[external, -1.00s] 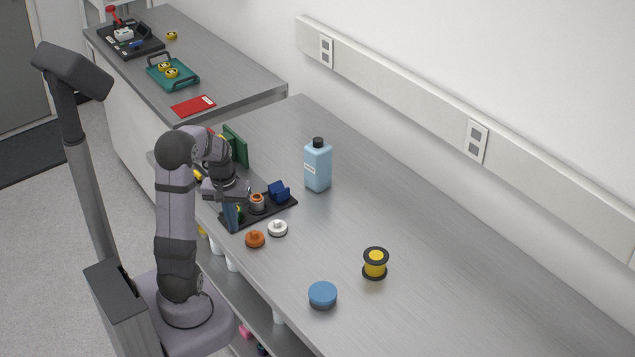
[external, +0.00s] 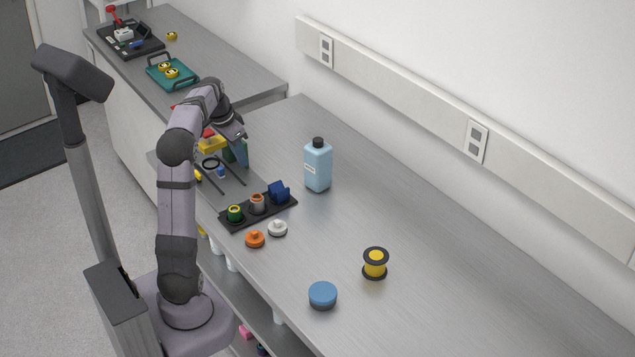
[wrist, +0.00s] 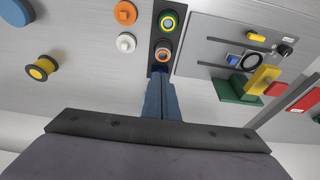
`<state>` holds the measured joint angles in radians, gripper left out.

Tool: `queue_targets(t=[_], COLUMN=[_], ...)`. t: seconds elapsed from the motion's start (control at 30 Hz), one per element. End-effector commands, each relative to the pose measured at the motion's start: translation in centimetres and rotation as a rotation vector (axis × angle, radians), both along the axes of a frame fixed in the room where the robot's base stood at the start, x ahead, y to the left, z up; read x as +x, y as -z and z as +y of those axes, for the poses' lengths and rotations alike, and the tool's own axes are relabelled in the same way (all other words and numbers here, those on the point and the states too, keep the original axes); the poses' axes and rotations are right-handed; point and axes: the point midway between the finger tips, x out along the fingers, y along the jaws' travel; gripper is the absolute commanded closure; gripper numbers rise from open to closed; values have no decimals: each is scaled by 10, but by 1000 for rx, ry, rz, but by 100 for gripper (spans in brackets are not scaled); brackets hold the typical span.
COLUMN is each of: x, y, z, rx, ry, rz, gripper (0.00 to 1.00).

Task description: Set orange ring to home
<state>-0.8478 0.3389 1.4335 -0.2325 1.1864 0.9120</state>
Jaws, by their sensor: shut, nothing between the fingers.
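An orange ring (external: 257,199) sits around a grey centre in the middle of a black base (external: 281,211); the wrist view shows this ring (wrist: 163,55) from above. Next to it on the base is a green round piece with a yellow ring (external: 235,212), also in the wrist view (wrist: 168,21). A blue block (external: 279,191) stands at the base's other end, mostly hidden in the wrist view. My gripper (external: 243,160) is raised behind the base, apart from the ring. Its blue fingers (wrist: 158,80) are shut and empty.
An orange knob-topped disc (external: 255,239) and a white one (external: 278,228) lie before the base. A blue bottle (external: 317,167) stands behind it. A grey plate (wrist: 222,45) with a black ring, and green and yellow blocks (wrist: 238,88), lie beside it. The right bench is mostly clear.

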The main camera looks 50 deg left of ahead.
Motion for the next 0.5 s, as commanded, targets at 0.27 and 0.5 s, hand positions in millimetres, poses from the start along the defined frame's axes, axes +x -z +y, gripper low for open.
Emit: queue_targets(t=[0.27, 0.5], x=[0, 2], y=[0, 5], z=[0, 0], rx=[3, 0], ry=[5, 5], rz=[0, 1], gripper=[100, 100])
